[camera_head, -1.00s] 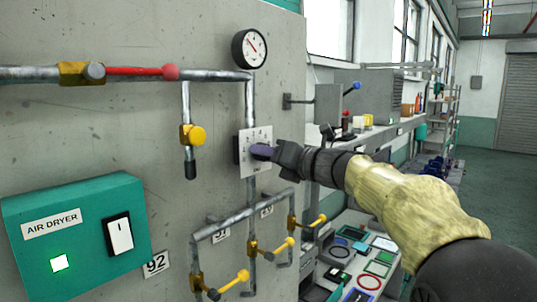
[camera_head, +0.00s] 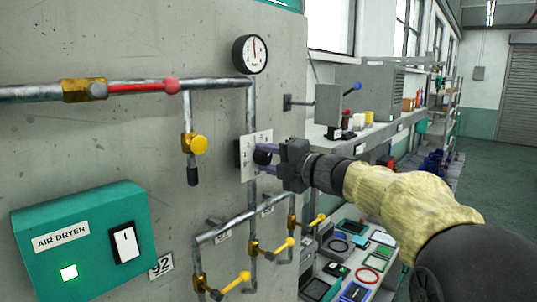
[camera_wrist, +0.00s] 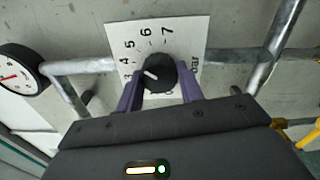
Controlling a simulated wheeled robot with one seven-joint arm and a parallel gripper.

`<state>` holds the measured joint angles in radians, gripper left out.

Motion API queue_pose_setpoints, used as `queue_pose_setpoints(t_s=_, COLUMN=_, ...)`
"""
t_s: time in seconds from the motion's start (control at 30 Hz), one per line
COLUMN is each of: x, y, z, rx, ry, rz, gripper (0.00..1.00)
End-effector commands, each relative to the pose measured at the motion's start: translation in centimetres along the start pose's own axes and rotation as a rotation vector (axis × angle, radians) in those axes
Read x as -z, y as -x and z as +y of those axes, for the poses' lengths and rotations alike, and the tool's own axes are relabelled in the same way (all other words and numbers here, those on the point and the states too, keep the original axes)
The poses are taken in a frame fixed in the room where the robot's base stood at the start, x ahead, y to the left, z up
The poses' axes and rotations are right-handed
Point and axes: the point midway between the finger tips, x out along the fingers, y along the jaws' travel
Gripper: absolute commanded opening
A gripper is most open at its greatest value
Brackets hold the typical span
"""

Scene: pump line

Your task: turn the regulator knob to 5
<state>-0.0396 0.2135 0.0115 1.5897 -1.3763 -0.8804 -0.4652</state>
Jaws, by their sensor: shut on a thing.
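The black regulator knob (camera_wrist: 160,72) sits on a white number plate (camera_wrist: 184,36) on the grey panel. Its white mark points up and left in the wrist view, roughly toward the 4, short of the 5. My gripper (camera_wrist: 160,86) has one purple finger on each side of the knob and is shut on it. In the head view the plate (camera_head: 249,168) shows behind the knob (camera_head: 262,157) and my gripper (camera_head: 267,158); the numbers are too small to read there.
A round gauge (camera_head: 250,54) above the plate has its red needle nearly straight up. A pipe with a red-handled valve (camera_head: 140,87) runs left. Yellow-handled valves (camera_head: 271,248) are below. A green air dryer box (camera_head: 85,238) is at lower left.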

Motion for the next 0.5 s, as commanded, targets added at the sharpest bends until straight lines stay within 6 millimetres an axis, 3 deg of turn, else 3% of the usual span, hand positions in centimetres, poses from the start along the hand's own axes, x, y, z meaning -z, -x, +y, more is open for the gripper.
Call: queue_pose_setpoints(t_s=0.5, x=-0.09, y=0.04, z=-0.05, rx=0.000, ry=-0.089, rz=-0.002, gripper=0.14)
